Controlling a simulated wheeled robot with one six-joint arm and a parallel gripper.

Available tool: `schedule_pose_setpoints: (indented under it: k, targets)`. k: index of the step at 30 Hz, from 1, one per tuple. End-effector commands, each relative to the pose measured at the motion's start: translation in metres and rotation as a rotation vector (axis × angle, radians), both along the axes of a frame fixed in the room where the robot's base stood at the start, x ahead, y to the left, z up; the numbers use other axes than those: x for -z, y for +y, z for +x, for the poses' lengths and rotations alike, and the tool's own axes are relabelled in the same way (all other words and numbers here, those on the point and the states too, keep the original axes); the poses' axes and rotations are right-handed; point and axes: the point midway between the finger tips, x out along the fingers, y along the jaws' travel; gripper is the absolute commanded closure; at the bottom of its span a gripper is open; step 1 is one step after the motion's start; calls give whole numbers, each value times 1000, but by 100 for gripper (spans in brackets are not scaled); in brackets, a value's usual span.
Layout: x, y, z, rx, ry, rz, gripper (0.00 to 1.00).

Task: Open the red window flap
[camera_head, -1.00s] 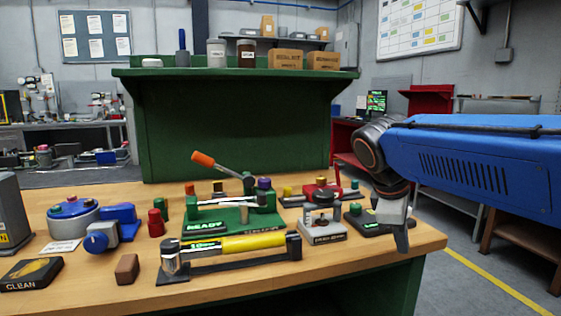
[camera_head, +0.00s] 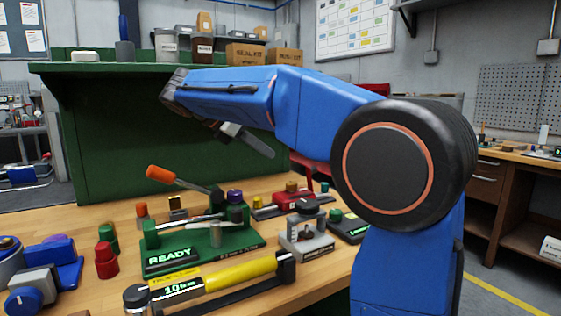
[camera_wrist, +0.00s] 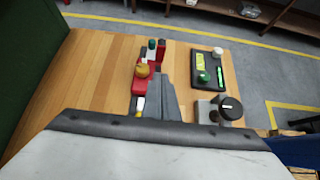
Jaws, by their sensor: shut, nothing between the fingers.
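A small fixture with a red block (camera_head: 295,196) sits on the wooden bench behind the grey clamp-like device. It carries a yellow post and a teal-topped post. In the wrist view, red parts (camera_wrist: 146,88) show beside my fingers, with an orange-yellow knob on top. I cannot tell for sure which red part is the window flap. My gripper (camera_head: 266,151) is shut and empty, above the bench and in front of the green back panel. In the wrist view my gripper (camera_wrist: 168,84) covers part of the red fixture; contact cannot be told.
A green READY fixture (camera_head: 190,245) with an orange-tipped lever (camera_head: 162,173) stands left. A yellow cylinder (camera_head: 228,272) lies in front. The grey device (camera_head: 305,238) and a dark pad with a green button (camera_head: 345,226) stand right. Bare bench shows at far left in the wrist view.

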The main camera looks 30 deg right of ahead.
Motion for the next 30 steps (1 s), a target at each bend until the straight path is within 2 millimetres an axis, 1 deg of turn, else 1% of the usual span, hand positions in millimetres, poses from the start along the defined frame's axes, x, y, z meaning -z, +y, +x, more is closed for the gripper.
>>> schedule_pose_setpoints:
  k: [4, 8, 21, 27, 30]
  targets:
    - [3, -6, 1, -1, 6, -4, 100]
    - [14, -20, 1, 2, 6, -4, 100]
    - [61, -82, 3, 1, 6, -2, 100]
    - [55, -106, 4, 1, 3, -2, 100]
    - [53, -113, 4, 1, 4, -2, 100]
